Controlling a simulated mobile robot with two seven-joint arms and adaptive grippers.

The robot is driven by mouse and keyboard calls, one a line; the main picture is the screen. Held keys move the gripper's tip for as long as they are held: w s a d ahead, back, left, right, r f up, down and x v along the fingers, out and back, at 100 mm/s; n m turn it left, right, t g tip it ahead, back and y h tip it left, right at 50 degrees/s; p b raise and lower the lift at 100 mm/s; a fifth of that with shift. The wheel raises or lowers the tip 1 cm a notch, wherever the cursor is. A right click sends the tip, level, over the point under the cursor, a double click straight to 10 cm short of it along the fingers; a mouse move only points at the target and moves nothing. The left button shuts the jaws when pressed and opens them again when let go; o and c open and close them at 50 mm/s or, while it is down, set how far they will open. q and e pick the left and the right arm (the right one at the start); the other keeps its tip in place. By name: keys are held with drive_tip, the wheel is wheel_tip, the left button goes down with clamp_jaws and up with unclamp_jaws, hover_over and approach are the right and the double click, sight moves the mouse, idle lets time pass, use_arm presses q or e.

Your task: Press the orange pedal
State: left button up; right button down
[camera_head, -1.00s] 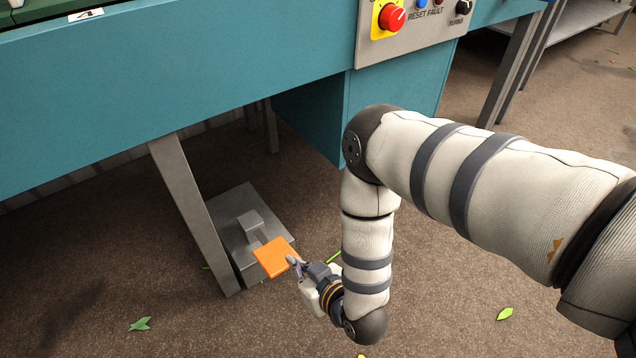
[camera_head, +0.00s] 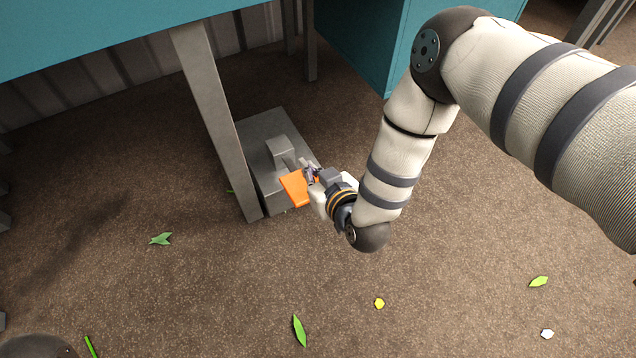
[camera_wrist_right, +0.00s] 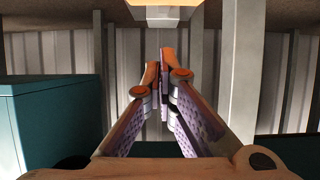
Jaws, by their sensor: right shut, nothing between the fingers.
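The orange pedal (camera_head: 297,189) sits at the front of a grey metal base (camera_head: 262,138) on the floor, beside a table leg, in the head view. My right gripper (camera_head: 309,172) is shut and empty. Its fingers lie over the far right part of the pedal and hide some of it. I cannot tell whether they touch it or whether the pedal is pressed down. In the right wrist view the shut fingers (camera_wrist_right: 163,75) show close together with orange at their tips. My left gripper is not in view.
A grey table leg (camera_head: 217,120) stands just left of the pedal base. A teal table (camera_head: 110,35) overhangs at the upper left, with a teal cabinet (camera_head: 375,40) behind. The brown floor in front is open, with scattered leaves (camera_head: 299,330).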

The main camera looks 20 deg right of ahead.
sight(298, 176)
drive_tip(key=f+b, duration=0.2)
drive_tip(key=f, duration=0.2)
drive_tip(key=shift+w+f, duration=0.2)
